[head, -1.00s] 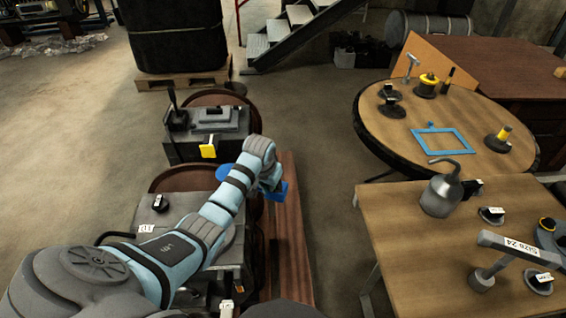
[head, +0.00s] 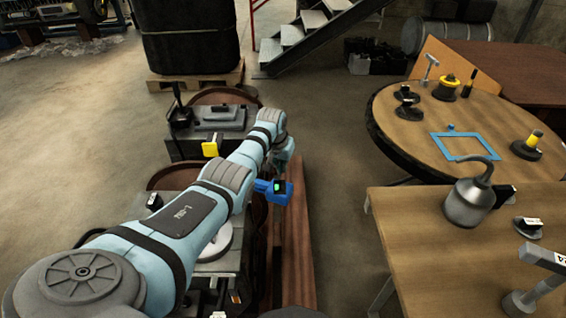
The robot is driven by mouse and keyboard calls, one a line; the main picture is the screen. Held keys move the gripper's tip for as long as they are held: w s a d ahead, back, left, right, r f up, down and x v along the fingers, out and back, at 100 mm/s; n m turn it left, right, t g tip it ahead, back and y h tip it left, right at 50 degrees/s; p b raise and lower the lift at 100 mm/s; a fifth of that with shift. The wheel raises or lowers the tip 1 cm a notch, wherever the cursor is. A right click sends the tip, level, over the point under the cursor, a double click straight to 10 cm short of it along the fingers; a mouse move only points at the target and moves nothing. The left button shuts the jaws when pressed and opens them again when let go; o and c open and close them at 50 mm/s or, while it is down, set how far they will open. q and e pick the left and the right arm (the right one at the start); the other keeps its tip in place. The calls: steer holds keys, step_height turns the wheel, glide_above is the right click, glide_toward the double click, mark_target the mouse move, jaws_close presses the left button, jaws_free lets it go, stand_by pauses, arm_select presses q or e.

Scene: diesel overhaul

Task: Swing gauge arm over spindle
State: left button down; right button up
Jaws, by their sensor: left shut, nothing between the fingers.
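A blue block with a small green display (head: 274,190), which looks like the gauge head, shows just right of my left forearm, above the machine's right side. The rest of the gauge arm is hidden behind my arm. A pale round disc (head: 217,243) shows on the machine below my arm; I cannot tell whether it is the spindle. My left gripper (head: 284,158) points down past the wrist, just beyond the blue block. It is shut and empty, its fingertips hard to make out. I cannot tell whether it touches the gauge. My right gripper is not in view.
On the right are a round wooden table (head: 410,135) with a blue frame (head: 465,147) and a rectangular table (head: 420,240) with an oil can (head: 468,203). Open floor (head: 335,150) lies between.

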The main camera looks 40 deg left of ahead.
mark_target(260, 187)
arm_select(q)
steer(key=s, duration=0.2)
steer(key=p, duration=0.1)
steer(key=shift+s+d+r, duration=0.35)
steer(key=shift+s, duration=0.05)
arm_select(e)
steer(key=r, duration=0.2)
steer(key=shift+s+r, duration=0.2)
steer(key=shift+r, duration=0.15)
